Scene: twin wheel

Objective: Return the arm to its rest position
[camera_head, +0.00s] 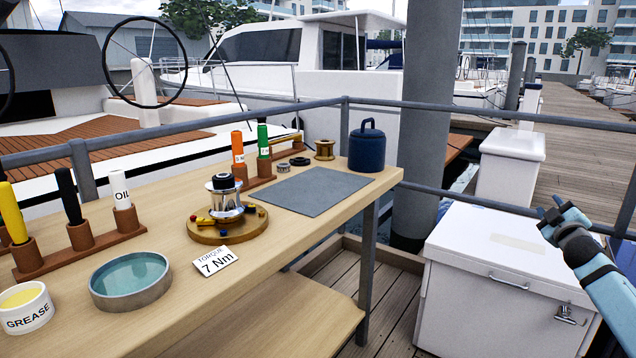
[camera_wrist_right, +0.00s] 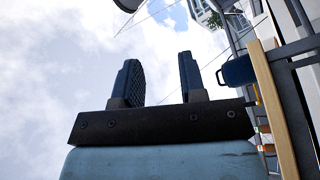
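My right gripper (camera_head: 556,213) is at the right of the head view, raised in front of and above the white dock box and clear of the workbench. In the right wrist view its two dark finger pads (camera_wrist_right: 158,82) stand apart with only sky between them, so it is open and empty. My right forearm comes in from the lower right edge. My left gripper and arm do not show in either view.
A white dock box (camera_head: 470,290) and railing (camera_head: 480,109) stand near my right arm.

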